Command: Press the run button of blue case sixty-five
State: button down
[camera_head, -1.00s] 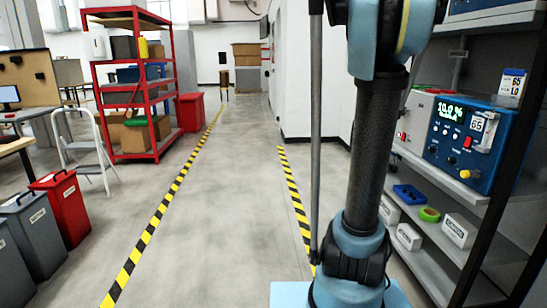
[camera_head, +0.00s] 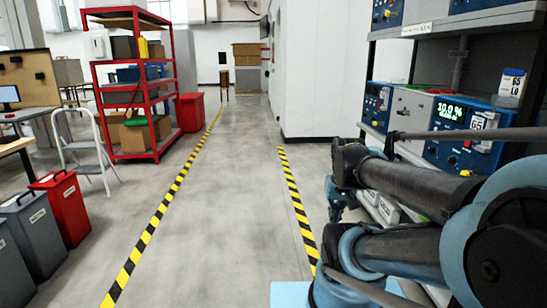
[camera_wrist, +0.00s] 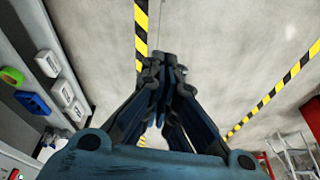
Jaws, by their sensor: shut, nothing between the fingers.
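The blue case sixty-five (camera_head: 456,154) stands on a rack shelf at the right in the head view. Its lit display reads 10.0 % and a white label (camera_head: 478,122) on it reads 65. A small red button (camera_head: 467,144) shows on its front. My arm covers its lower part. My gripper (camera_wrist: 166,58) is shut and empty in the wrist view, pointing down over the floor beside the rack. In the head view the gripper is low, left of the rack and apart from the case.
A grey-white case (camera_head: 412,112) and another blue case (camera_head: 376,103) stand left of it. In the wrist view, white boxes (camera_wrist: 47,63), a blue tray (camera_wrist: 33,102) and a green roll (camera_wrist: 12,76) lie on a lower shelf. The aisle floor (camera_head: 230,200) is clear.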

jog(key=shift+n+g, duration=0.4)
jog(key=shift+g, duration=0.1)
jog(key=s, duration=0.1)
jog(key=s+f, duration=0.1)
jog(key=s, duration=0.1)
jog(key=shift+s+a+f, duration=0.2)
jog(key=shift+s+f, duration=0.05)
jog(key=shift+s, duration=0.1)
jog(key=shift+w+f, duration=0.2)
jog(key=shift+w, duration=0.3)
dwell(0.8)
